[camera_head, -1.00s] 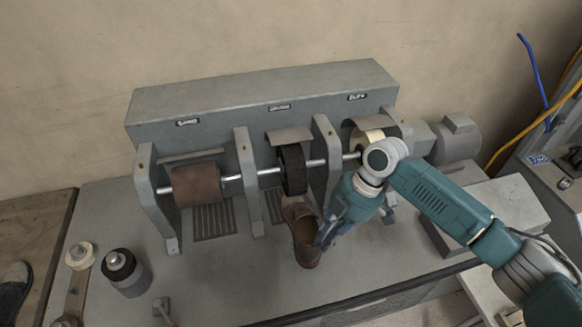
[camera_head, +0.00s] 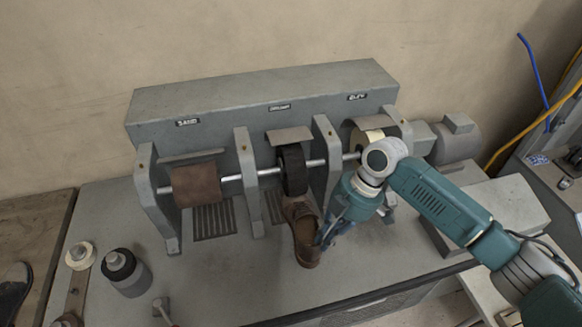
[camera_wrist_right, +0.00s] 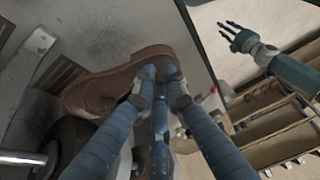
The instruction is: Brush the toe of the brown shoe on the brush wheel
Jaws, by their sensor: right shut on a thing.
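The brown shoe (camera_head: 305,242) points its toe up toward the black brush wheel (camera_head: 293,171) in the middle bay of the machine. The toe meets the wheel's lower edge in the picture; I cannot tell if they touch. My right gripper (camera_head: 322,238) is shut on the shoe's heel end, from the right. In the right wrist view, the fingers (camera_wrist_right: 163,75) close on the shoe (camera_wrist_right: 105,88), and the dark wheel (camera_wrist_right: 72,138) lies close to its toe. My left gripper (camera_wrist_right: 243,40) shows there with spread fingers, empty and apart from the shoe.
The brown sanding drum (camera_head: 197,186) is in the left bay, and the pale buffing wheel (camera_head: 366,137) in the right one. Grey upright brackets (camera_head: 328,160) flank the brush.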

